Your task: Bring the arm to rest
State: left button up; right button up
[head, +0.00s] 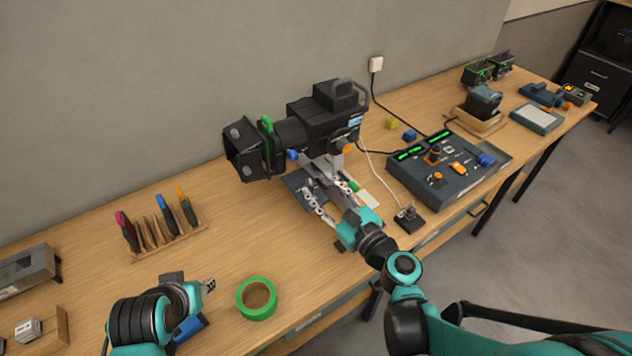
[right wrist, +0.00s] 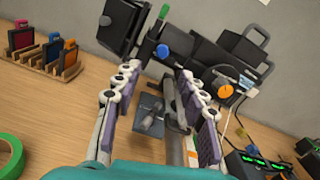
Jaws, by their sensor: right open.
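My right gripper (head: 332,193) is open, with its fingers spread in front of and below the black stage light (head: 325,110). In the right wrist view, nothing sits between the fingers of the right gripper (right wrist: 162,88). The stage light (right wrist: 205,62) stands beyond them on its grey base (right wrist: 150,112), with a blue knob, an orange knob and a green-edged part. Whether a finger touches the light or its stand I cannot tell. My left gripper (head: 208,285) is low at the front left, mostly hidden by its own wrist, so its jaws are unclear.
The fader console (head: 450,165) with green displays lies right of my right gripper. A small black box with a cable (head: 409,219) is near the front edge. Green tape (head: 257,298) and a wooden rack (head: 165,240) are at left. Bare wooden table lies between the rack and light.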

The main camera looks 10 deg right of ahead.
dwell(0.4)
jog(key=s+a+f+n+g+h+b, duration=0.2)
jog(key=s+f+n+g, duration=0.5)
jog(key=n, duration=1.1)
jog(key=s+d+f+n+g+h, duration=0.2)
jog(key=s+d+n+h, duration=0.3)
jog(key=n, duration=0.6)
jog(key=s+d+f, duration=0.1)
jog(key=d, duration=0.1)
jog(key=shift+s+d+f+g, duration=0.2)
jog(key=shift+d+g, duration=0.1)
jog(key=shift+d, duration=0.1)
